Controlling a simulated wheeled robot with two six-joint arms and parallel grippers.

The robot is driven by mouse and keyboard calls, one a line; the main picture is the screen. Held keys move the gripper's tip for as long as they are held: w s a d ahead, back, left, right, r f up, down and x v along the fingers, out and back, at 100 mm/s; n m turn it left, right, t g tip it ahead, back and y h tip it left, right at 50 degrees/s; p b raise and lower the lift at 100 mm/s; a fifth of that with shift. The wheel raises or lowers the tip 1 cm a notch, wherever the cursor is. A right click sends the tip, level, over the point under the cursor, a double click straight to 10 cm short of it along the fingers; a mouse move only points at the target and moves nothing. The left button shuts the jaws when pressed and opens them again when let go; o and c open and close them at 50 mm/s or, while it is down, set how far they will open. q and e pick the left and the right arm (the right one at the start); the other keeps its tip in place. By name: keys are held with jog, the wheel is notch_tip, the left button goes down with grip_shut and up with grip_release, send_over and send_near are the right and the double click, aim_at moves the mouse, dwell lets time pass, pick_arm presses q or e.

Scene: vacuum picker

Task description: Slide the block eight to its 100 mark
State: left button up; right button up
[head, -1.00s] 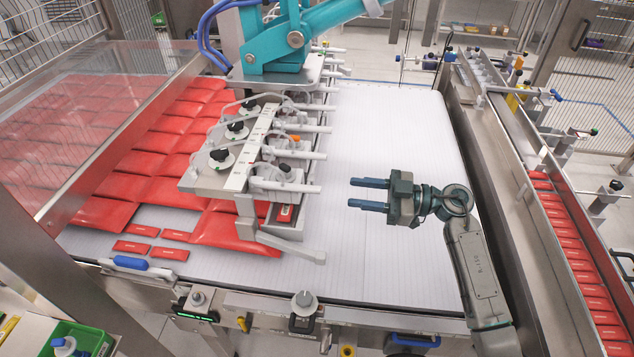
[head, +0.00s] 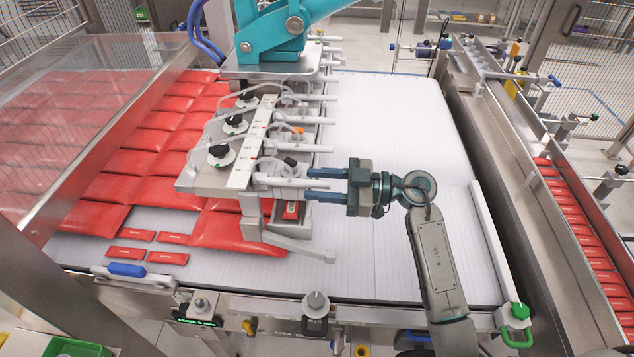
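The picker bar carries a white scale (head: 250,146) with small marks. Several white sliding blocks with rods stick out to its right. My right gripper (head: 309,184) is open, pointing left. Its fingers lie on either side of this block's rod end; contact is not clear. My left gripper is not in view.
A red packet (head: 290,210) sits in a holder below the nearest block. Red pouches (head: 235,228) cover the belt's left side. The white belt (head: 390,125) is clear to the right. A teal arm (head: 270,35) stands above the bar. A green-handled rail (head: 493,245) lies at right.

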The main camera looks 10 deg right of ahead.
jog(key=shift+c, duration=1.1)
grip_shut()
jog(key=w, duration=0.2)
jog(key=w+d, duration=0.1)
jog(key=shift+w+p, duration=0.35)
jog(key=shift+p, duration=0.05)
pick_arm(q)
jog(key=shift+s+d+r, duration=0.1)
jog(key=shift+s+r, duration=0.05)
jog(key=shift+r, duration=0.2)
pick_arm(e)
jog(key=shift+s+r, duration=0.1)
